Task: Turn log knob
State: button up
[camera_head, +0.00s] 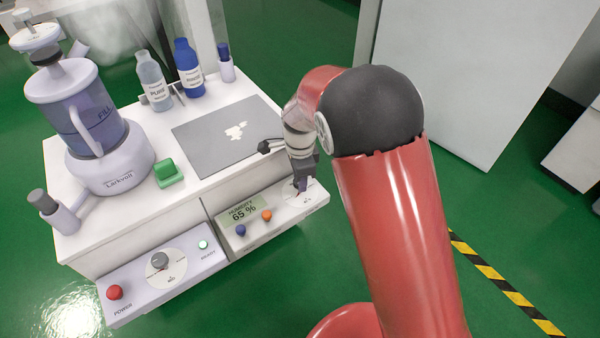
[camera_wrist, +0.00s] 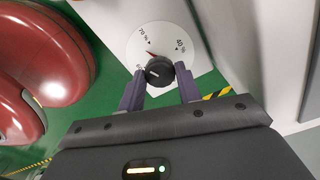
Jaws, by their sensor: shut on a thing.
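A dark round knob (camera_wrist: 159,72) with a light pointer line sits on a white dial (camera_wrist: 150,42) marked 70 % and 40 %. A small red mark shows on the dial face. My gripper (camera_wrist: 160,86) is shut on this knob, one purple finger on each side. In the head view my gripper (camera_head: 302,184) points down at the right end of the humidity panel (camera_head: 240,232). It hides the knob there, and only part of the white dial (camera_head: 316,192) shows. The panel display (camera_head: 243,212) reads HUMIDITY 65 %.
A blue button (camera_head: 241,230) and an orange button (camera_head: 266,215) sit left of the dial. A second panel (camera_head: 190,285) holds a grey knob (camera_head: 160,260) and a red power button (camera_head: 115,292). A Larkvolt machine (camera_head: 110,170), bottles and a grey mat (camera_head: 215,125) stand behind.

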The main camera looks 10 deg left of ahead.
jog(key=m+p, duration=0.2)
jog(key=m, duration=0.2)
jog(key=shift+m+p, duration=0.3)
jog(key=shift+m, duration=0.4)
jog(key=o, duration=1)
jog(key=shift+r, duration=3.9)
